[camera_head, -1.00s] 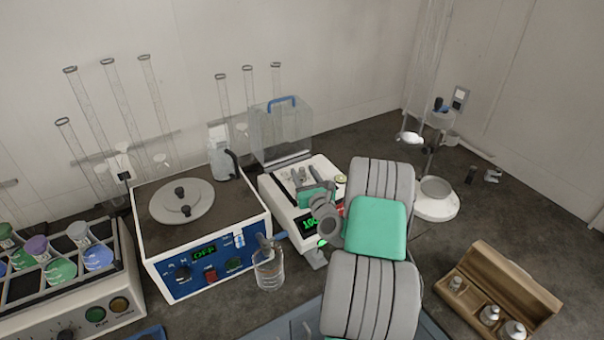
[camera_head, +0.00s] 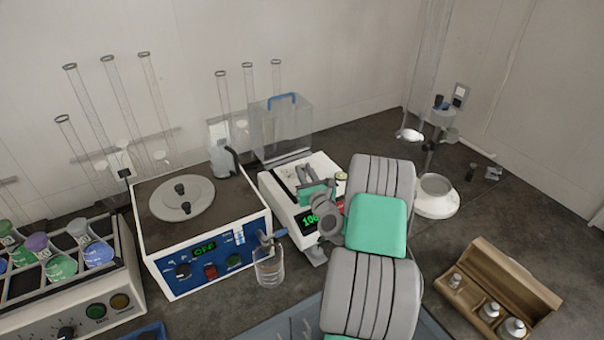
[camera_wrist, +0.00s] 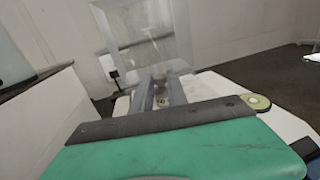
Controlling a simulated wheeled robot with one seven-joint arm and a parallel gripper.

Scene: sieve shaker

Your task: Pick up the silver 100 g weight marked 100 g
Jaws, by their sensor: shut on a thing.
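My gripper (camera_head: 303,173) is over the white balance (camera_head: 290,207), near its pan. In the wrist view, its two grey fingers (camera_wrist: 160,85) are shut on a small silver weight (camera_wrist: 159,77), which shows only partly between them. Its marking cannot be read. In the head view the weight is too small and too covered by the fingers to make out. I cannot tell whether it touches the pan. The balance's green display appears to begin with 100, partly covered by my wrist.
A clear draft cover with blue handle (camera_head: 281,130) stands behind the balance. A blue-fronted device (camera_head: 210,262) and a glass beaker (camera_head: 268,268) are to the left. An open wooden box (camera_head: 483,262) with several silver weights lies at right. Bare bench lies between box and stand.

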